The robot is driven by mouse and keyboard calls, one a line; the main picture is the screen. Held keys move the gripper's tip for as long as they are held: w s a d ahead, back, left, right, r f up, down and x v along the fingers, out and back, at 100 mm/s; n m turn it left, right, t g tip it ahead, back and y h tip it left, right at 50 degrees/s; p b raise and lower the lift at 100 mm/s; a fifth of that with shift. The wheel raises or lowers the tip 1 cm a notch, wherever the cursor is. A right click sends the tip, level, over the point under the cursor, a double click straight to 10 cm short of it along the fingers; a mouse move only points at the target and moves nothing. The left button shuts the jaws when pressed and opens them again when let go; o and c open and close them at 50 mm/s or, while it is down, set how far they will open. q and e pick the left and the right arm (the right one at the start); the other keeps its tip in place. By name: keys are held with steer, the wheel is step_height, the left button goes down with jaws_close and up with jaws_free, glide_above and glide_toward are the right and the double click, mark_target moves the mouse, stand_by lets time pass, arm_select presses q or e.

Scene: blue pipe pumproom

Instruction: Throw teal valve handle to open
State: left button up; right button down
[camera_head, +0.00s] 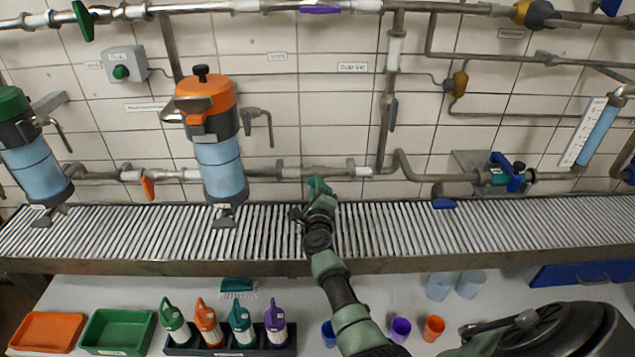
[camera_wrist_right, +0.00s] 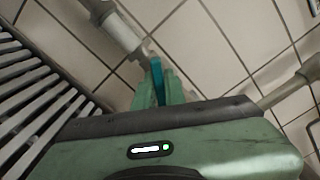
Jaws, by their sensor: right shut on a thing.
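The teal valve handle (camera_wrist_right: 157,78) shows in the right wrist view as a narrow teal strip between my right gripper's fingers (camera_wrist_right: 158,92). It sits beside a grey pipe end. In the head view my right arm reaches up from the bottom to the lower wall pipe, and my right gripper (camera_head: 318,186) is at that pipe. The gripper is shut on the handle. The gripper hides most of the handle, so its exact angle on the pipe is hard to tell. My left gripper is not in view.
A slatted grey shelf (camera_head: 130,231) runs beneath the pipe. An orange-topped canister (camera_head: 220,170) stands left of my gripper. An orange handle (camera_head: 148,188) hangs further left, and a blue handle (camera_head: 444,204) is to the right. Bottles, trays and cups stand on the lower bench.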

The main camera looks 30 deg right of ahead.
steer(key=n+p, duration=0.1)
steer(key=n, duration=0.2)
steer(key=shift+f+n, duration=0.15)
steer(key=shift+n, duration=0.25)
steer(key=shift+a+f+n+p, duration=0.15)
steer(key=shift+n+p, duration=0.4)
steer(key=shift+n, duration=0.95)
steer(key=shift+f, duration=0.1)
steer(key=c, duration=1.5)
jaws_free()
steer(key=v, duration=0.7)
steer(key=shift+s+a+p, duration=0.15)
steer(key=shift+s+p, duration=0.2)
steer(key=shift+p, duration=0.05)
